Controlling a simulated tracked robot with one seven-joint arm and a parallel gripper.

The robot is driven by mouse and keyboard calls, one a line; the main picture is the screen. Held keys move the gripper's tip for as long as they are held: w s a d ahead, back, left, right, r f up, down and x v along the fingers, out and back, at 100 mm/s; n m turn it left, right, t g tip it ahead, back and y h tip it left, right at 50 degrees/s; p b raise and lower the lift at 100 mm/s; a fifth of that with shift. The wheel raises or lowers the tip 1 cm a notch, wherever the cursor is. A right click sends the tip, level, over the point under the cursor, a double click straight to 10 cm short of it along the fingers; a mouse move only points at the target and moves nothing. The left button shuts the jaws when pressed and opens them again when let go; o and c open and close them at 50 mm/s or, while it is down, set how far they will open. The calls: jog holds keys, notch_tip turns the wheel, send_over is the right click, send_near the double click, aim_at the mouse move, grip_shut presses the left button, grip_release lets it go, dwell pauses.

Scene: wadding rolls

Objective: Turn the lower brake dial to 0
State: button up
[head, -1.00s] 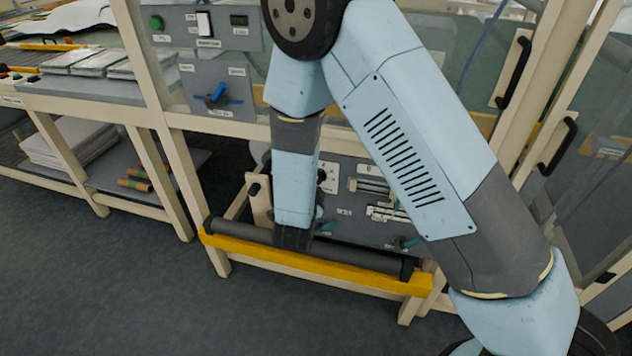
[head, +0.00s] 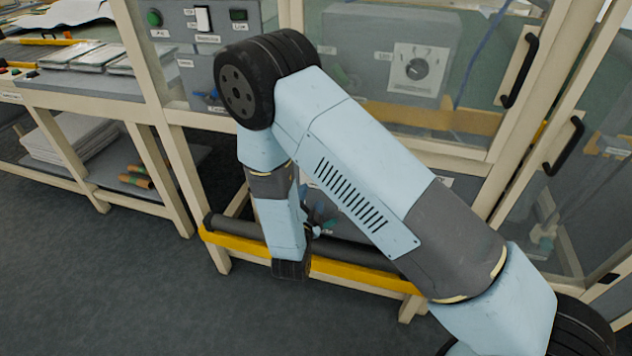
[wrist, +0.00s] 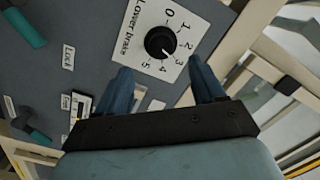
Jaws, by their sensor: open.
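The lower brake dial (wrist: 160,42) is a round black knob on a white plate labelled "Lower brake", with numbers 0 to 5 around it, in the wrist view. Its white mark seems to point near 3 or 4; I cannot tell exactly. My gripper (wrist: 160,66) is open, with one blue finger on each side below the plate in the picture. Nothing shows between the fingers, and the knob is ahead, apart from them. In the head view my arm hides the dial and most of the gripper.
Teal handles (wrist: 38,137) and a "Lock" label are on the grey panel at left. A yellow bar (head: 345,270) and dark roller run along the frame's front. Floor at left is clear.

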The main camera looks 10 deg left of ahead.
jog(key=w, duration=0.8)
jog(key=shift+w, duration=0.15)
jog(key=shift+a, duration=0.1)
jog(key=c, duration=1)
